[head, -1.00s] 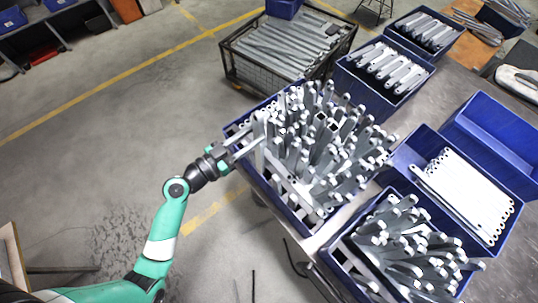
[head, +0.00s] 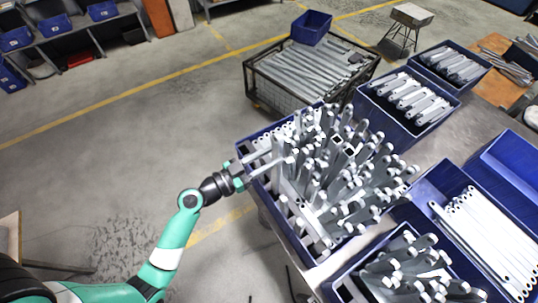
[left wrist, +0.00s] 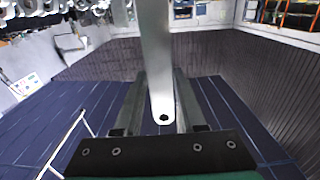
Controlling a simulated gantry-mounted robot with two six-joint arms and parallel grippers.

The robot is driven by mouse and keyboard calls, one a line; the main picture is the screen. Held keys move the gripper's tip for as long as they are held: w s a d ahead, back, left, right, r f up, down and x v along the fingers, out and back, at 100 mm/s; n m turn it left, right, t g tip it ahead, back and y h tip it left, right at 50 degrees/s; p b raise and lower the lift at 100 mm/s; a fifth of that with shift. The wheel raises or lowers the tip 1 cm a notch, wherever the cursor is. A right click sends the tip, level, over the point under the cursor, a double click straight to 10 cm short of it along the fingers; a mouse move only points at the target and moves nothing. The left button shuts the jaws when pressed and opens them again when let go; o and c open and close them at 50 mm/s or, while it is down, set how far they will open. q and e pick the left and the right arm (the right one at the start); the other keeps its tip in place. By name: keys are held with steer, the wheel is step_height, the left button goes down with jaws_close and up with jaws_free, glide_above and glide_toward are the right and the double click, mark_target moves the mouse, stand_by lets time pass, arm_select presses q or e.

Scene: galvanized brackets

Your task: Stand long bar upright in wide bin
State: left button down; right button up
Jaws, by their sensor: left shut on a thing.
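The wide bin (head: 268,204) is blue and packed with several grey metal bars (head: 345,150) standing on end, many of them leaning. My left gripper (head: 280,161) reaches over the bin's left side. It is shut on a long, pale grey bar (head: 276,150), which stands roughly upright among the others near that side. In the left wrist view the bar (left wrist: 156,55) runs up between the two fingers (left wrist: 158,100), and its rounded end with a hole is close to the camera. The bar's lower end is hidden in the head view. My right gripper is not in view.
More blue bins with bars stand at the back (head: 405,108) and right (head: 490,235), and another packed bin (head: 335,288) is in front. A wire crate of long bars (head: 315,70) stands behind. The floor (head: 120,160) at left is clear.

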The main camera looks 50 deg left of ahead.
arm_select(q)
steer(key=b, duration=0.6)
glide_above(274, 179)
steer(key=s, duration=0.2)
steer(key=shift+w+a+f, duration=0.1)
steer(key=shift+f, duration=2)
steer(key=shift+w+a+f, duration=0.1)
steer(key=shift+f, duration=1.95)
step_height(274, 179, down, 6)
steer(key=b, duration=0.7)
steer(key=shift+f, duration=0.2)
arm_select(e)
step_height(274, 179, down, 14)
arm_select(q)
steer(key=shift+c, duration=2.1)
jaws_free()
steer(key=shift+s+f+b, duration=0.1)
steer(key=shift+s+b, duration=0.05)
steer(key=shift+b, duration=0.2)
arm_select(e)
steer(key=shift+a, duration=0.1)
